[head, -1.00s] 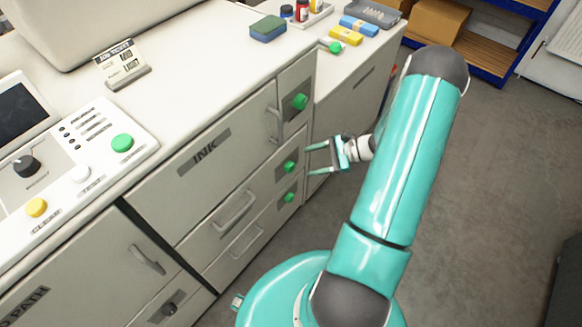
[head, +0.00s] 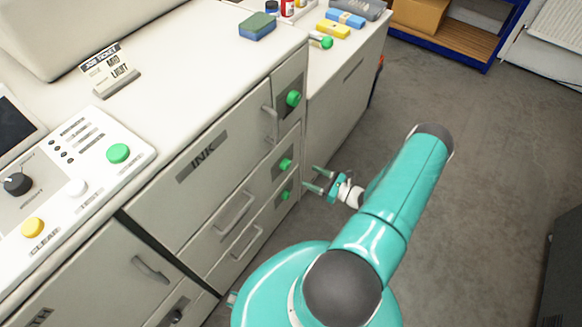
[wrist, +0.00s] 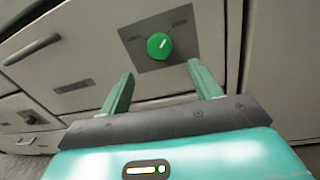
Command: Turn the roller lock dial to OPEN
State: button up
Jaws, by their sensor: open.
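Three green dials sit on the right side of the grey cabinet front in the head view: an upper one (head: 293,98), a middle one (head: 285,164) and a lower one (head: 286,195). I cannot read which is the roller lock dial. My gripper (head: 310,177) is open and empty, just right of the lower two dials. In the wrist view a round green dial (wrist: 159,46) on a dark grey plate (wrist: 184,42) lies beyond the open fingertips (wrist: 160,70), apart from them. Its white mark points up and slightly right; the plate's small labels are unreadable.
Drawer handles (head: 234,211) project left of the dials. A control panel (head: 96,152) with buttons and a job ticket (head: 108,66) are on the white top. A sponge (head: 258,26) lies near the back edge. Grey floor (head: 480,200) is open at right.

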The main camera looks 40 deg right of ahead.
aim_at(289, 166)
jog(key=x, duration=0.9)
jog(key=shift+w, duration=0.15)
jog(key=c, duration=1)
